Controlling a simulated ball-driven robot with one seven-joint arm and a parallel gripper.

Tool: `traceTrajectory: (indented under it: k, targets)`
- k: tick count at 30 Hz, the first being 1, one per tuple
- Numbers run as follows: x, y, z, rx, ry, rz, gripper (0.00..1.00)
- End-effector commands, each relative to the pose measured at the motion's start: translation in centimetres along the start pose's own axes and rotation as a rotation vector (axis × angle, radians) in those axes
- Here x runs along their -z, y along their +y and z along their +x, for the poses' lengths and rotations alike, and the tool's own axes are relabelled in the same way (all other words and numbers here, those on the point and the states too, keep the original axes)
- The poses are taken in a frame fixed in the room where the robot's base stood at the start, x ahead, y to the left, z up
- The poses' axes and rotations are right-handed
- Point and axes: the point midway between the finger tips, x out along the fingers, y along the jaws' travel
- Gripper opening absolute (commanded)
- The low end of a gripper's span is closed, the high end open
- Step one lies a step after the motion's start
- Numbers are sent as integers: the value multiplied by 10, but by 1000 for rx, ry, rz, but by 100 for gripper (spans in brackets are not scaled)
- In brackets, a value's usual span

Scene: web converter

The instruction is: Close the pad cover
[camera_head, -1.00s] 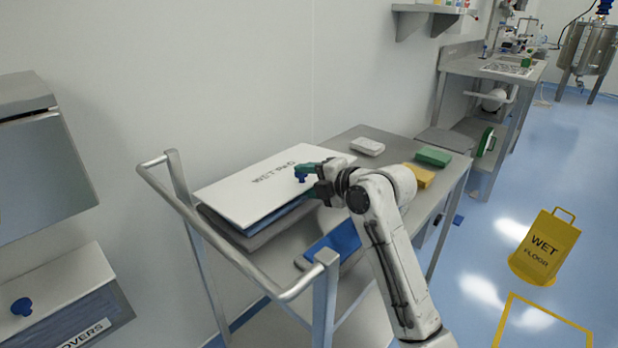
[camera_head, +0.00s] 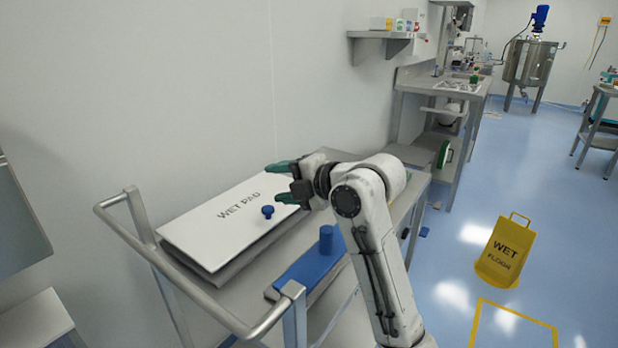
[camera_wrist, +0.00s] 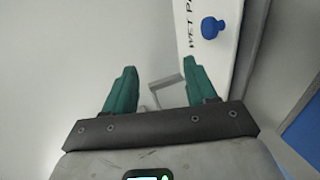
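The pad cover (camera_head: 222,222) is a white flat panel marked "WET PAD" with a blue knob (camera_head: 267,212) near its front edge. It lies almost flat over the grey pad tray (camera_head: 232,262) on the steel cart. My gripper (camera_head: 276,181) is open and empty, with green fingers spread above the right end of the cover, apart from the knob. In the wrist view, the fingers (camera_wrist: 159,90) are well apart with nothing between them. There the knob (camera_wrist: 211,27) and part of the cover show at upper right, outside the fingers.
The cart's rail (camera_head: 215,300) runs along the near left side. A blue block with an upright cylinder (camera_head: 326,240) stands in front of the cover. A wall is close behind the cart. A yellow wet floor sign (camera_head: 503,250) stands on the floor at right.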

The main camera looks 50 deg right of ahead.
Motion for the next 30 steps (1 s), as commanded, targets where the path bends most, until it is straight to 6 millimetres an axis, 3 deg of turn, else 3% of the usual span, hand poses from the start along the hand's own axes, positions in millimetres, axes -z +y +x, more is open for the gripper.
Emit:
traceTrajectory:
  k: [6, 13, 19, 30]
  targets:
    - [13, 8, -48, -2, -3, 0, 56]
    - [24, 12, -84, -1, -2, -1, 56]
    - [28, 12, -96, 1, -1, 1, 56]
    - [29, 12, -97, 1, -1, 0, 56]
